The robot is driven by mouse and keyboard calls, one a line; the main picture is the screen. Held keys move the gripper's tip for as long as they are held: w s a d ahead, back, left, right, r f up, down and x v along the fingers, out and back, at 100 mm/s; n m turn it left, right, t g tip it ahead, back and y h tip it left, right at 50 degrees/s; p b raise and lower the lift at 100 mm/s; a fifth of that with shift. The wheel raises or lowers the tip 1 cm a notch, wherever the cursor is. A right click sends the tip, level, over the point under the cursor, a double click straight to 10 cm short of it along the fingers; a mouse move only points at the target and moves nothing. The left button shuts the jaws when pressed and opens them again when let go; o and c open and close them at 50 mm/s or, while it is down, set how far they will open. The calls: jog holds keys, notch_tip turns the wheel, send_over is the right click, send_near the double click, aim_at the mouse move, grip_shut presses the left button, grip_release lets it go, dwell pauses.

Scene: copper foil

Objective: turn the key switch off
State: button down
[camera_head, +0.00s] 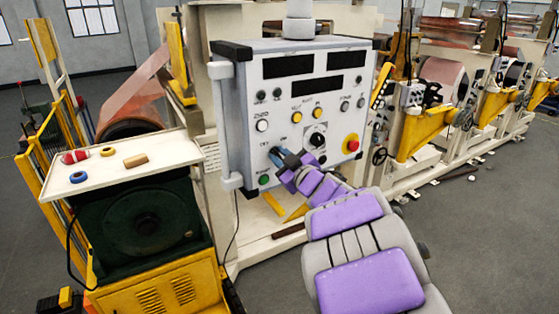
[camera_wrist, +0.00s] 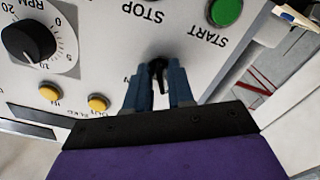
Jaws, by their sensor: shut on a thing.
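A black key switch (camera_wrist: 158,68) sits on the white control panel (camera_wrist: 95,40), between the blue fingertips of my gripper (camera_wrist: 159,88). The fingers are shut on the key from both sides, and it points out from the panel. In the head view my gripper (camera_head: 279,154) reaches the lower left of the panel (camera_head: 235,100), left of the black RPM knob (camera_head: 317,140). There the fingers hide the key. The exact turn angle of the key is hard to read.
A green START button (camera_wrist: 225,12) lies close to the fingers; a red emergency button (camera_head: 351,144) is at the panel's lower right. Yellow buttons (camera_wrist: 98,103) are near the RPM dial. A side table (camera_head: 125,180) with tape rolls stands left. Floor at right is mostly clear.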

dwell(0.3)
jog(key=c, duration=1.4)
grip_release()
jog(key=shift+o, duration=0.5)
jog(key=shift+s+r, duration=0.15)
jog(key=shift+s, duration=0.2)
jog(key=shift+w, duration=0.15)
jog(key=v, duration=1.7)
jog(key=shift+s, duration=0.25)
jog(key=shift+d, duration=0.1)
